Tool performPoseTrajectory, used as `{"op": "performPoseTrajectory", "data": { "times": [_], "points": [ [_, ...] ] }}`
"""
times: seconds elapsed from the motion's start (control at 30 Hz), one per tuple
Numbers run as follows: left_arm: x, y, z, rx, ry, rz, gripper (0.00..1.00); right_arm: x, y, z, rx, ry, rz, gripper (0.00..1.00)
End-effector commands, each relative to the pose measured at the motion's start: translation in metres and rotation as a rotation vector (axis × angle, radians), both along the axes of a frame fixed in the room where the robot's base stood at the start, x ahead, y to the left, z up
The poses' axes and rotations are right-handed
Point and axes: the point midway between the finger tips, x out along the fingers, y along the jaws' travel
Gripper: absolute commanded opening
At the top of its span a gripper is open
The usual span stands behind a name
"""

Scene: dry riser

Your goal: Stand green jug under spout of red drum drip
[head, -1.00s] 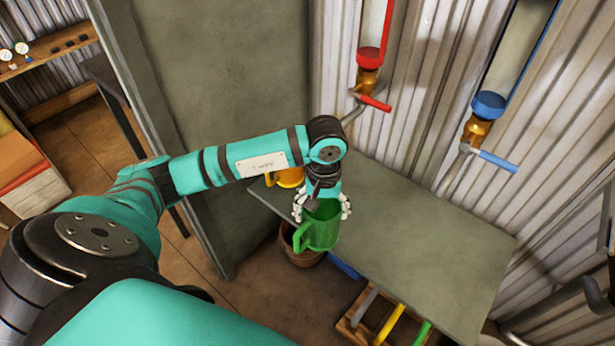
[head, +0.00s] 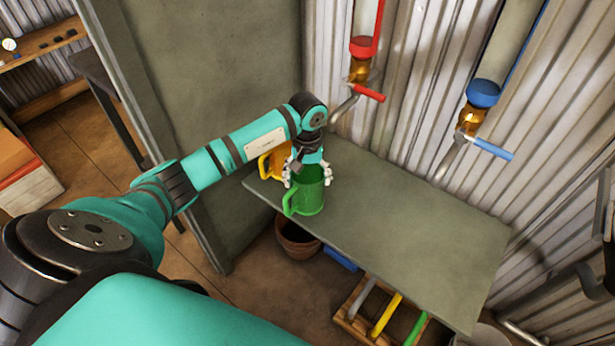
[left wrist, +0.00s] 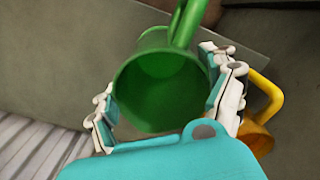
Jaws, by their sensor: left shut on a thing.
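My left gripper (head: 308,172) is shut on the green jug (head: 309,198), with its fingers on both sides of the jug's body. The jug is over the near left edge of the grey table and looks upright, its handle toward me. I cannot tell whether its base touches the table. In the left wrist view I look into the green jug (left wrist: 160,90), which looks empty. The red drum drip (head: 364,52) hangs on the wall, with a red lever (head: 369,92) and a grey spout (head: 343,108) to the right of and beyond the jug. My right gripper is not in view.
An orange jug (head: 268,165) stands just left of my gripper, partly hidden; it also shows in the left wrist view (left wrist: 257,138). A blue drum drip (head: 484,93) with a blue lever (head: 494,149) is farther right. The grey table (head: 400,220) is clear in its middle and right.

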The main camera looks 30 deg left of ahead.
Motion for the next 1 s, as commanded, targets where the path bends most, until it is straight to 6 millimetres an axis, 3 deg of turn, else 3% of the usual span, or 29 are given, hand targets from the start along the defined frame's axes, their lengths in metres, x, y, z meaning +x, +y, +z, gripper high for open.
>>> {"op": "performPoseTrajectory", "data": {
  "times": [0.37,0.4,0.5,0.87,1.0],
  "points": [
    [0.000,0.000,-0.002,0.001,-0.002,0.000,0.32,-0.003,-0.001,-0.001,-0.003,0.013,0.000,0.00],
    [0.000,0.000,-0.001,0.001,0.000,0.000,0.89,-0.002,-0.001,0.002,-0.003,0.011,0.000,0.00],
    [0.000,0.000,-0.001,0.001,-0.001,0.000,1.00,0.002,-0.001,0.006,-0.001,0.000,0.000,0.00],
    [0.000,0.000,0.001,0.001,-0.001,0.001,1.00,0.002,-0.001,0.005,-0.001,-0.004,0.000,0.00],
    [0.001,0.001,0.023,0.002,-0.006,0.001,1.00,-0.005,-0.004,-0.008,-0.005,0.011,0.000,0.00]
  ]
}}
